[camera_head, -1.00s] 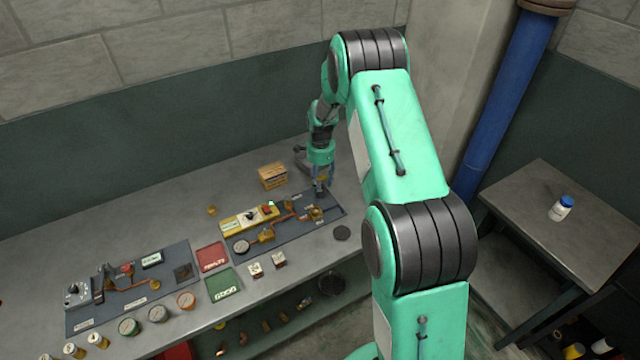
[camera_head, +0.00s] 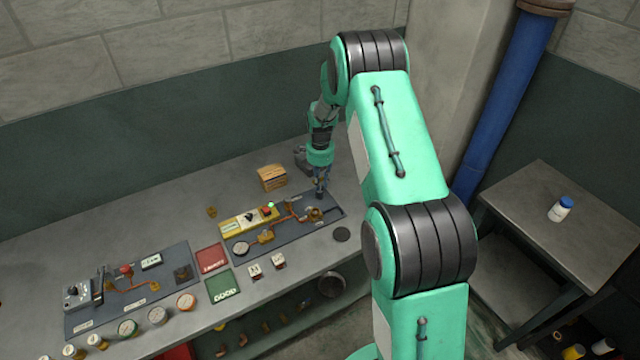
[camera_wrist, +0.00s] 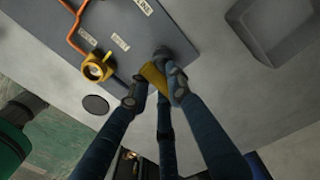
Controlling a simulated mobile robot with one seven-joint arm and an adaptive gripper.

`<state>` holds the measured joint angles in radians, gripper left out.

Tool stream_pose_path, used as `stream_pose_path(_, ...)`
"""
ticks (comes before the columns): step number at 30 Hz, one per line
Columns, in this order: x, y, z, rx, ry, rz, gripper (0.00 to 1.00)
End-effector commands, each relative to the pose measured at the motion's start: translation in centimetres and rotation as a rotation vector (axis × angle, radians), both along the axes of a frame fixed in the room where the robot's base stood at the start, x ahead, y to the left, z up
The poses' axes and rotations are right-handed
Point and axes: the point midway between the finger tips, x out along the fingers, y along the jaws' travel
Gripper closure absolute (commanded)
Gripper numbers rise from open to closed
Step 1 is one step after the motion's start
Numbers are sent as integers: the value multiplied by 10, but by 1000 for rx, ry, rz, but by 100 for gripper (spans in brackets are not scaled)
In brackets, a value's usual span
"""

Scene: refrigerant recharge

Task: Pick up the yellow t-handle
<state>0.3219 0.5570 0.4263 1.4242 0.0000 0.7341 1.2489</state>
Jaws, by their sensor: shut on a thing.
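In the wrist view the yellow t-handle (camera_wrist: 153,76) sits between the fingertips of my gripper (camera_wrist: 157,88), which is shut on it. The fingers hide part of the handle. A dark round piece lies just beyond the handle at the board's edge; I cannot tell whether they touch. In the head view my gripper (camera_head: 321,190) is over the back right part of the dark board (camera_head: 334,213), and the handle is too small to make out there.
A brass ring fitting (camera_wrist: 97,68) stands on the board beside my gripper, joined to a copper pipe (camera_wrist: 72,28). A black disc (camera_head: 342,234) lies near the table's front edge. A cardboard box (camera_head: 272,177) stands behind the board. A grey tray (camera_wrist: 283,28) is near.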

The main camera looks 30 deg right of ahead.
Motion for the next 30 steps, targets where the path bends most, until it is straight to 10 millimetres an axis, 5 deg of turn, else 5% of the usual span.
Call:
stream_pose_path(14,1,0,37,-1,-3,0,100)
stream_pose_path(30,-84,27,45,0,-1,0,100)
